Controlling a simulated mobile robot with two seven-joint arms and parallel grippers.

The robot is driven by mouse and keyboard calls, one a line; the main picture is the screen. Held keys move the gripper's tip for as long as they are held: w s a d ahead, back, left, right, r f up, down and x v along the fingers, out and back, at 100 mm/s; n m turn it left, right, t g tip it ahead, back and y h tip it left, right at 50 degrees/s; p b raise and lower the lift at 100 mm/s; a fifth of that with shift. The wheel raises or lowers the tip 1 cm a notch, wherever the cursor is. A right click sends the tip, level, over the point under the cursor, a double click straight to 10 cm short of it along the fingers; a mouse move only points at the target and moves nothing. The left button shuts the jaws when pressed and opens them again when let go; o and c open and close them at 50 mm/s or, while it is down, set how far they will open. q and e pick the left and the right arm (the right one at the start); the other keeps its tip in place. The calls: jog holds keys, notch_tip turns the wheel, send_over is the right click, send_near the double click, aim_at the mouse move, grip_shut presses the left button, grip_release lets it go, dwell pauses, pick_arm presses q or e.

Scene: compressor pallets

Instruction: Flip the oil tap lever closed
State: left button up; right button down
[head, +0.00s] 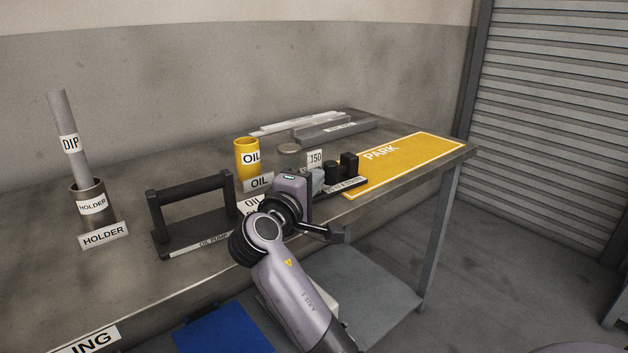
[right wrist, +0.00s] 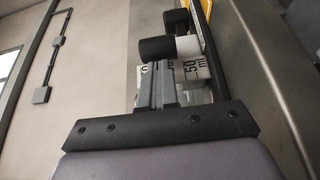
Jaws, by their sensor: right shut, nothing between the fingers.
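My right gripper (head: 318,181) is over the table's front part, its fingers shut together and empty. In the right wrist view the closed fingers (right wrist: 156,88) point at a pale block with printed labels (right wrist: 192,74) and a black cylinder (right wrist: 157,48). In the head view black upright parts (head: 340,169) stand just beyond the fingertips; contact cannot be told. A yellow OIL cup (head: 246,160) stands behind, to the left, with an OIL plate (head: 258,182) before it. I cannot make out the oil tap lever for certain; my arm hides part of this area. My left gripper is not in view.
A black oil pump stand (head: 190,217) is left of my arm. The DIP rod (head: 66,130) stands in its holder (head: 93,208) at far left. The yellow PARK area (head: 415,160) is empty. Grey bars (head: 335,130) lie at the back of the table (head: 130,285).

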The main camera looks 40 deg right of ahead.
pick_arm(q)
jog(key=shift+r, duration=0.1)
pick_arm(e)
jog(key=shift+s+d+r+t+p, duration=0.15)
jog(key=shift+t+p, duration=0.15)
jog(key=shift+p, duration=0.2)
jog(key=shift+s+d+n+t+y, duration=0.1)
jog(key=shift+n+t+y, duration=0.2)
jog(key=shift+n, duration=0.1)
jog(key=shift+s+d+n+t+y+p, duration=0.3)
jog(key=shift+n+t+y+p, duration=0.15)
jog(key=shift+p, duration=0.65)
pick_arm(q)
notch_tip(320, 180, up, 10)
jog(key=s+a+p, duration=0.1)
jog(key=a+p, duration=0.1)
jog(key=p, duration=1)
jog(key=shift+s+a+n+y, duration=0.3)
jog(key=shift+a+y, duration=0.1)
pick_arm(e)
jog(key=s+d+n+t+y, duration=0.2)
jog(key=d+n+t+y, duration=0.4)
jog(key=d+y, duration=0.3)
jog(key=shift+s+d+n+y, duration=0.15)
jog(key=shift+d+n+y, duration=0.35)
jog(key=shift+n, duration=0.35)
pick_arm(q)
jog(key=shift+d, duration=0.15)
